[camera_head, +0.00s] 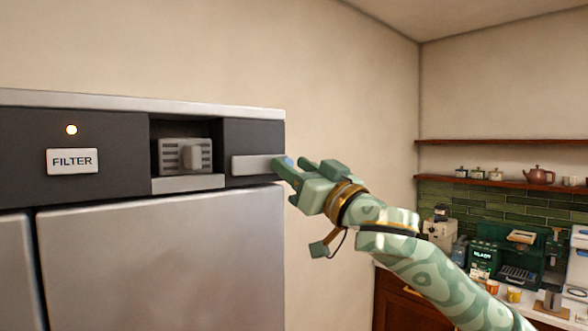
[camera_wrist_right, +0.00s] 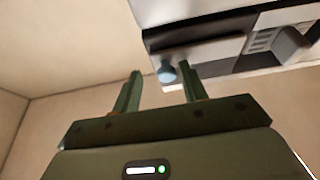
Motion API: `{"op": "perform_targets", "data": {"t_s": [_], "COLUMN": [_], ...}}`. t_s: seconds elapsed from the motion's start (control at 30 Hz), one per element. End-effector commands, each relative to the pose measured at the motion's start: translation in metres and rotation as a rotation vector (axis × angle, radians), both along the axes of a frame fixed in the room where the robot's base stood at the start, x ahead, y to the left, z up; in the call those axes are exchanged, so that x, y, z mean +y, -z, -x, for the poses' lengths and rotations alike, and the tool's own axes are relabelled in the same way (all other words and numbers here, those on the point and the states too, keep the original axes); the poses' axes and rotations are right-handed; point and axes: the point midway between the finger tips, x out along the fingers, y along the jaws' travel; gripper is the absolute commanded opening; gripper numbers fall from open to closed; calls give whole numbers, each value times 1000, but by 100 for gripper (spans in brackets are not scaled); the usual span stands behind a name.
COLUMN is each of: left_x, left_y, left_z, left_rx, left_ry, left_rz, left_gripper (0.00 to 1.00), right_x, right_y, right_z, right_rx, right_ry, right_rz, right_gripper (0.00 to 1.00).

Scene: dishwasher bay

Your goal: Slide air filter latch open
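The latch is a silver bar (camera_head: 254,166) on the dark panel, right of an open recess. A pale blue knob (camera_head: 288,162) sits at its right end. My right gripper (camera_head: 286,170) is at that knob. In the right wrist view, the fingers of my right gripper (camera_wrist_right: 160,70) are apart, and the blue knob (camera_wrist_right: 167,75) shows between their tips, closer to the right finger. I cannot tell if they touch it. The grey air filter (camera_head: 172,154), with a block-shaped grip, shows uncovered in the recess. My left gripper is not in view.
Large steel doors (camera_head: 165,260) fill the space below. A counter with a coffee machine (camera_head: 510,255) stands far right, beneath shelves (camera_head: 500,183).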

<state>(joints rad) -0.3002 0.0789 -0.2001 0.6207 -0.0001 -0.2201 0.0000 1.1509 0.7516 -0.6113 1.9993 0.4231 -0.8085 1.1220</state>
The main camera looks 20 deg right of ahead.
Motion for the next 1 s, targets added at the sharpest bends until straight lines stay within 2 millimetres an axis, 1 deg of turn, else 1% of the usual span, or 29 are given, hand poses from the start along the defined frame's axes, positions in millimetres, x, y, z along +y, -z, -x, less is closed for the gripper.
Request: {"op": "perform_targets", "data": {"t_s": [0.17,0.27,0.37,0.6,0.73,0.83,1.0], "left_x": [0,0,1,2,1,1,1], "left_y": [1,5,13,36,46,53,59], "left_z": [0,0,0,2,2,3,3], "left_rx": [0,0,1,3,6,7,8], "left_ry": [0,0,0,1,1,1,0], "left_rz": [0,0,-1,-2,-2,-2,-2], "left_gripper": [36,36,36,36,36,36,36], "right_x": [0,-3,-9,-31,-41,-47,-52], "right_y": [1,6,15,43,54,61,65], "right_z": [1,9,24,81,108,124,139], "right_rx": [1,0,1,1,1,2,2], "right_ry": [-2,-1,-2,1,2,2,0], "right_rz": [0,-1,1,3,2,2,0], "right_gripper": [43,43,43,43,43,43,43]}}
